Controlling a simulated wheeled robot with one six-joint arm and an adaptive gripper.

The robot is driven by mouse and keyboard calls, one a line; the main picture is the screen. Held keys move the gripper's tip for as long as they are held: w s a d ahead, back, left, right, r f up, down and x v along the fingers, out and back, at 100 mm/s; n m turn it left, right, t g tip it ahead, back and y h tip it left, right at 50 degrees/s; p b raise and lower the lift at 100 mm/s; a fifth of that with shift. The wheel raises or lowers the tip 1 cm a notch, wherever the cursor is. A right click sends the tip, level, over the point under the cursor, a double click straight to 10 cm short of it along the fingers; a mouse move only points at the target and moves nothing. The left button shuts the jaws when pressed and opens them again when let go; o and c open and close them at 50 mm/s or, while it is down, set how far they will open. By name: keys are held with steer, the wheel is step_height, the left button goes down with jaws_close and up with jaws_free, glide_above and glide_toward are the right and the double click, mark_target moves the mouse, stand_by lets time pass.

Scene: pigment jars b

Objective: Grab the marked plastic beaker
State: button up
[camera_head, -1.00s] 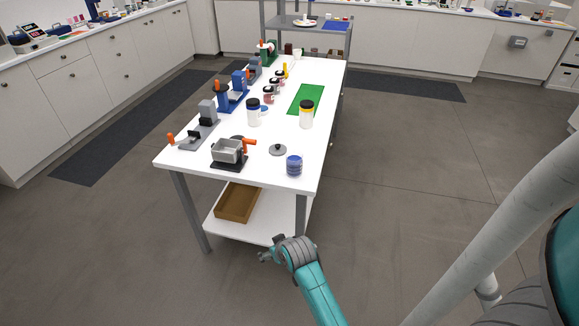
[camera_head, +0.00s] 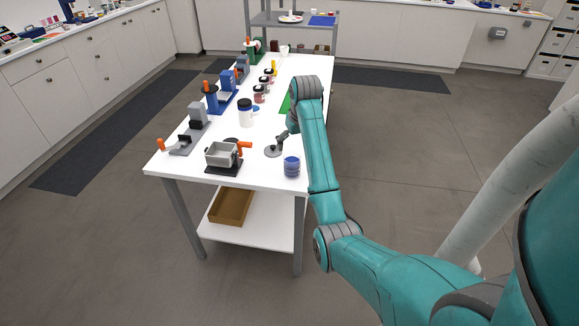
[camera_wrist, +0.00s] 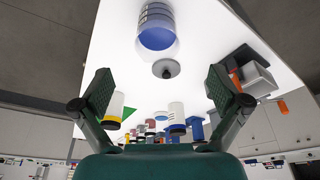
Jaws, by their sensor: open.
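The marked plastic beaker (camera_head: 291,166) is a small blue-filled cup near the front right corner of the white table. In the wrist view it shows large at the top (camera_wrist: 157,30), with dark marks around its clear wall. My gripper (camera_wrist: 163,88) is open and empty, its two fingers spread wide. The beaker appears beyond the fingertips and is not between them. In the head view my arm reaches over the table's right edge, and the gripper is mostly hidden behind it, behind the beaker.
A yellow-banded jar (camera_wrist: 114,108) shows in the wrist view. A green mat (camera_head: 286,102) is partly hidden.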

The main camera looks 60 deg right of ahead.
mark_target(292, 159)
steer(key=x, duration=1)
steer(key=shift+w+d+f, duration=0.15)
steer(key=shift+d+f, duration=0.05)
steer(key=shift+d, duration=0.1)
steer(key=c, duration=1.4)
